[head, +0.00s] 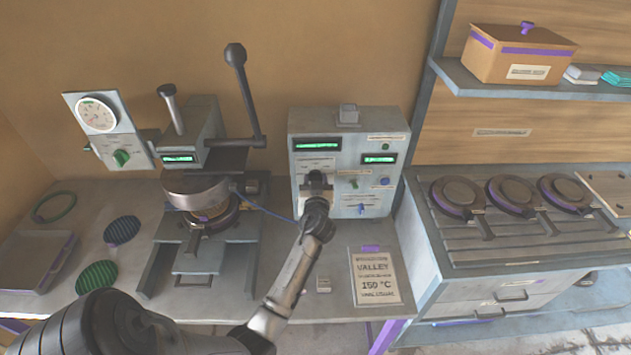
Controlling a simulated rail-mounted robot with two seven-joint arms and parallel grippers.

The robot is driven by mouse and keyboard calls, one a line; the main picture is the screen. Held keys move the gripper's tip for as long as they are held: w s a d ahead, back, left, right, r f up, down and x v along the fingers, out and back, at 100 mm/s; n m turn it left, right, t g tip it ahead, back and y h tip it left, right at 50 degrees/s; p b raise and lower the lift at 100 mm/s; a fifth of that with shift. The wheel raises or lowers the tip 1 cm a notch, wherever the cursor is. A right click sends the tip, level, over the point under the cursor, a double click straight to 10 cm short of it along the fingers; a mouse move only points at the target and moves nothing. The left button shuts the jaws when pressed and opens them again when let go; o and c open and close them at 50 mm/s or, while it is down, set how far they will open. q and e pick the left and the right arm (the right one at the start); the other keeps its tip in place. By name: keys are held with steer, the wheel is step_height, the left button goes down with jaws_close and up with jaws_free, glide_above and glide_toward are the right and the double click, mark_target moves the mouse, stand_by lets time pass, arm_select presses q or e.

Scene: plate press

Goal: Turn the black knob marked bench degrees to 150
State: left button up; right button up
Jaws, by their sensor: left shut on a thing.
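The grey control box (297,130) stands on the bench at centre, with two green displays too small to read. My left gripper (316,182) reaches its front panel at the lower left, below the larger display (317,145). It is shut on a knob there, which I take to be the black bench degrees knob; the gripper hides the knob, its pointer and most of its marks. A card (376,277) on the bench reads VALLEY and 150 °C. My right gripper is not in view.
A green knob (353,184) and blue controls (361,209) sit close to the right on the same panel. A plate press (199,190) with an upright lever (246,95) stands to the left. A unit with several round plates (458,196) stands at right.

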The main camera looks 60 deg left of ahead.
arm_select(q)
steer(key=m+p, duration=0.4)
steer(key=m, duration=1.3)
steer(key=shift+r+p, duration=0.1)
steer(key=shift+p, duration=0.25)
steer(key=m+p, duration=0.2)
steer(key=m, duration=0.1)
steer(key=shift+m, duration=0.4)
steer(key=shift+m+p, duration=1.65)
steer(key=shift+m, duration=1.15)
steer(key=shift+f, duration=0.2)
